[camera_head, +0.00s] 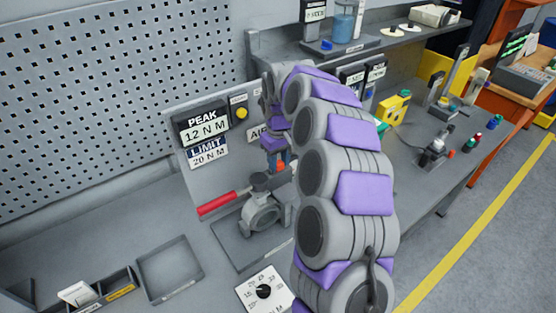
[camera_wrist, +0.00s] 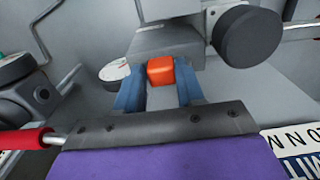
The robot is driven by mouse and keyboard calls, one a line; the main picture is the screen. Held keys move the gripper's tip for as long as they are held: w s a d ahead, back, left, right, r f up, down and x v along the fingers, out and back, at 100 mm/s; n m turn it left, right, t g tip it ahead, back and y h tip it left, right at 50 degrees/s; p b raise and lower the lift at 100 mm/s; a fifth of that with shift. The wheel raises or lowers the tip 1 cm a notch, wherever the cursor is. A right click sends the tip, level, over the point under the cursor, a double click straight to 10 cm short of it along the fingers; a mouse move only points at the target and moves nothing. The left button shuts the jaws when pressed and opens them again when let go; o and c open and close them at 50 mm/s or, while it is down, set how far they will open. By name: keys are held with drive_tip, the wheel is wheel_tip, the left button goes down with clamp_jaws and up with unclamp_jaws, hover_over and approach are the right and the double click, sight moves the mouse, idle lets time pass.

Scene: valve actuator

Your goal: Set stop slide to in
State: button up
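My gripper (camera_wrist: 160,82) points at the valve fixture, with its two blue fingers apart. An orange block (camera_wrist: 160,70), which looks like the stop slide's grip, shows between the fingertips on a grey body. The fingers flank it closely; I cannot tell whether they press on it. In the head view my gripper (camera_head: 279,164) hangs above the grey valve actuator (camera_head: 262,214), with a bit of orange at its fingertips. The slide's in and out marks cannot be seen.
A red-handled lever (camera_head: 216,203) sticks out left of the valve. Behind stands a panel with a PEAK and LIMIT display (camera_head: 202,136). A dial box (camera_head: 264,291) and an empty tray (camera_head: 170,269) are in front. My arm hides the bench's middle.

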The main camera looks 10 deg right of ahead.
drive_tip(key=shift+d, duration=0.1)
drive_tip(key=shift+c, duration=1.4)
drive_tip(key=shift+a, duration=0.2)
clamp_jaws()
drive_tip(key=shift+a, duration=0.15)
drive_tip(key=shift+s+a+p, duration=0.35)
drive_tip(key=shift+a+p, duration=0.05)
drive_tip(key=shift+a, duration=0.25)
drive_tip(key=o, duration=0.7)
unclamp_jaws()
drive_tip(key=shift+r, duration=0.1)
